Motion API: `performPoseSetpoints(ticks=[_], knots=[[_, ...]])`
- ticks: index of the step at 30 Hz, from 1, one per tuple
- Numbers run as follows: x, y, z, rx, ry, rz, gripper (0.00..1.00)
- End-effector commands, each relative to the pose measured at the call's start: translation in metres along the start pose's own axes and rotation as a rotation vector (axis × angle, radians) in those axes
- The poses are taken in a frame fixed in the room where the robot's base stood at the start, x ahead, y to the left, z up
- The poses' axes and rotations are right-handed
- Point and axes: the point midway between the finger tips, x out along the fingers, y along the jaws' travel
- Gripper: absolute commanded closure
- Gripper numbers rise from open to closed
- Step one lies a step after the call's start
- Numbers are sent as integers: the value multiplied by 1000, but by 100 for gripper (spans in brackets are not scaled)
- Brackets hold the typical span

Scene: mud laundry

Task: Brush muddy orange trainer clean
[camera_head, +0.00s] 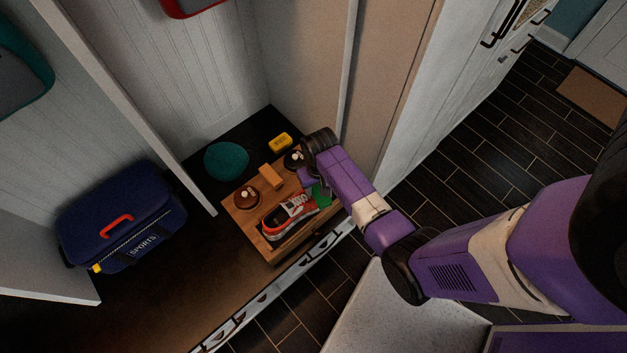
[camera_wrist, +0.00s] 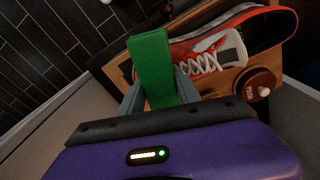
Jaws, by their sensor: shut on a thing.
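The orange-red trainer (camera_head: 284,218) with white laces lies on the wooden stand (camera_head: 236,214). My gripper (camera_wrist: 158,84) is shut on a long green block (camera_wrist: 152,52), perhaps the brush; no bristles are visible. In the wrist view the green block overlaps the trainer's left end, and I cannot tell whether they touch. In the head view the green block (camera_head: 322,196) is beside the trainer's right end, partly hidden by my arm.
On the stand are a brown round tin (camera_head: 247,196), an orange-brown block (camera_head: 271,177) and a dark round tin (camera_head: 293,160). Behind are a teal round thing (camera_head: 227,161) and a yellow block (camera_head: 281,142). A blue sports bag (camera_head: 120,220) is left, beyond a white divider (camera_head: 130,108).

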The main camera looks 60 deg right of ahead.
Motion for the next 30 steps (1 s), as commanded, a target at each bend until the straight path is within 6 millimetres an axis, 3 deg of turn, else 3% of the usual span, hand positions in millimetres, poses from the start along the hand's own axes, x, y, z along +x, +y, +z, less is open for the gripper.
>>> performPoseSetpoints(ticks=[23,30], knots=[[1,0,0,0,1,0,100],[2,-4,-10,0,2,-1,100]])
